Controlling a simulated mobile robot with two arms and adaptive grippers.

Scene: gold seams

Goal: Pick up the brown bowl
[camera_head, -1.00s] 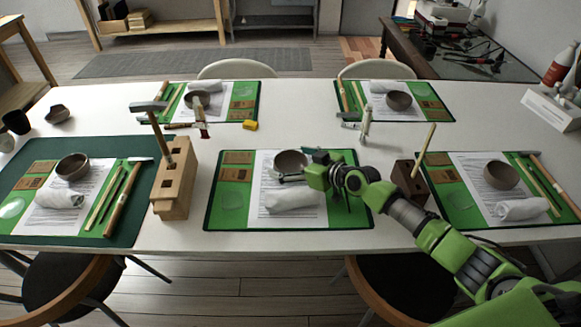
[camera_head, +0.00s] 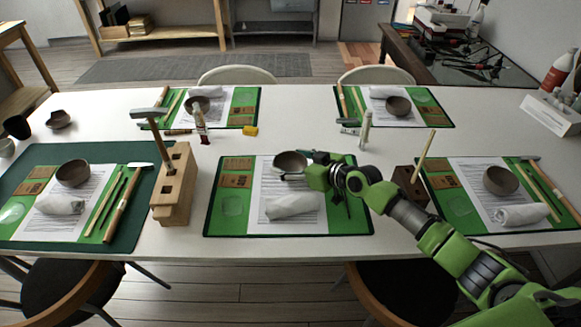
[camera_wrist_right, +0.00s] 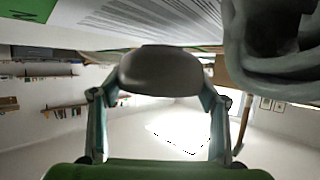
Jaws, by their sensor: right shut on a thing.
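The brown bowl (camera_head: 290,163) is at the upper part of the front middle green mat (camera_head: 226,222), over the printed sheet. My right gripper (camera_head: 306,168) is shut on the bowl's right side. In the right wrist view the bowl (camera_wrist_right: 160,72) fills the space between the two fingers of the gripper (camera_wrist_right: 159,92). The bowl looks slightly above the mat, but the gap is hard to see. My left gripper is not in view.
A rolled white cloth (camera_head: 293,206) lies just in front of the bowl. A wooden tool block (camera_head: 174,188) stands left of the mat, and a smaller dark block (camera_head: 408,187) stands right, behind my forearm. Other mats hold similar bowls (camera_head: 500,180).

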